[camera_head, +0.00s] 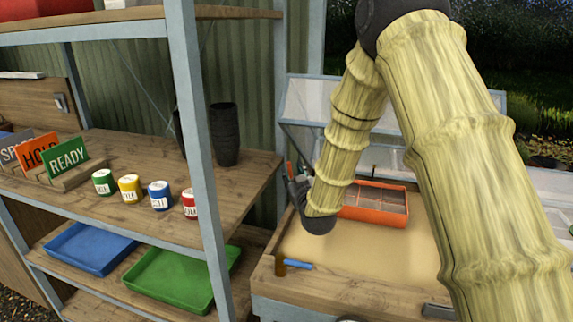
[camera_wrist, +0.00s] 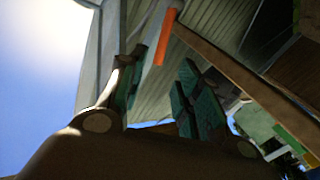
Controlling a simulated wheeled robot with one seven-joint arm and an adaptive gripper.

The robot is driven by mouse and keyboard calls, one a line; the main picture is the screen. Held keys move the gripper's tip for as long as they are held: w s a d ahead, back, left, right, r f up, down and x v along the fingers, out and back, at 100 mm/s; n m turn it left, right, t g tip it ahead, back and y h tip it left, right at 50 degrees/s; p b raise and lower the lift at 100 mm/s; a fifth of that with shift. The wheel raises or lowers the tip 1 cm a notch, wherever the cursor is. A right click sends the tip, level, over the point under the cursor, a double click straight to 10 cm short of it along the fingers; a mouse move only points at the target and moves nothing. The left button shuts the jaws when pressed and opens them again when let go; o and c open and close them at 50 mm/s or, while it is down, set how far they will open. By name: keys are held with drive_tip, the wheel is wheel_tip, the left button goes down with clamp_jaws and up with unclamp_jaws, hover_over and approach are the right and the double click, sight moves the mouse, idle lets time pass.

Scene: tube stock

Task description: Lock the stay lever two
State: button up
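An orange-red bar (camera_wrist: 165,38), which may be the stay lever's handle, shows beyond my fingertips in the wrist view. A small red-orange piece (camera_head: 290,169) shows just above my gripper in the head view; I cannot tell whether it is the same part. My gripper (camera_head: 296,186) is by the left edge of the sand-coloured bench, beneath the raised clear lid (camera_head: 318,103). In the wrist view my gripper (camera_wrist: 160,84) is open, its teal pads apart with nothing clearly between them. The lever's pivot and any number on it cannot be made out.
An orange compartment tray (camera_head: 409,213) and a blue-handled tool (camera_head: 298,264) are on the bench. The shelf (camera_head: 128,145) at left holds several small pots, signs and dark stacked pots (camera_head: 225,135). A blue-grey shelf post (camera_head: 197,150) stands left of my gripper.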

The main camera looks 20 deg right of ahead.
sight(290, 167)
drive_tip(key=w, duration=0.4)
drive_tip(key=shift+w+d+f, duration=0.3)
drive_tip(key=shift+w, duration=0.1)
drive_tip(key=shift+w+r, duration=0.15)
drive_tip(key=shift+w, duration=0.2)
drive_tip(key=shift+w+d+f+p, duration=0.1)
drive_tip(key=shift+w+p, duration=0.05)
drive_tip(key=shift+w, duration=0.3)
drive_tip(key=shift+w+d+f+p, duration=0.1)
drive_tip(key=shift+w+p, duration=0.05)
drive_tip(key=shift+w, duration=0.25)
drive_tip(key=shift+a+r, duration=0.1)
drive_tip(key=shift+a, duration=0.05)
clamp_jaws()
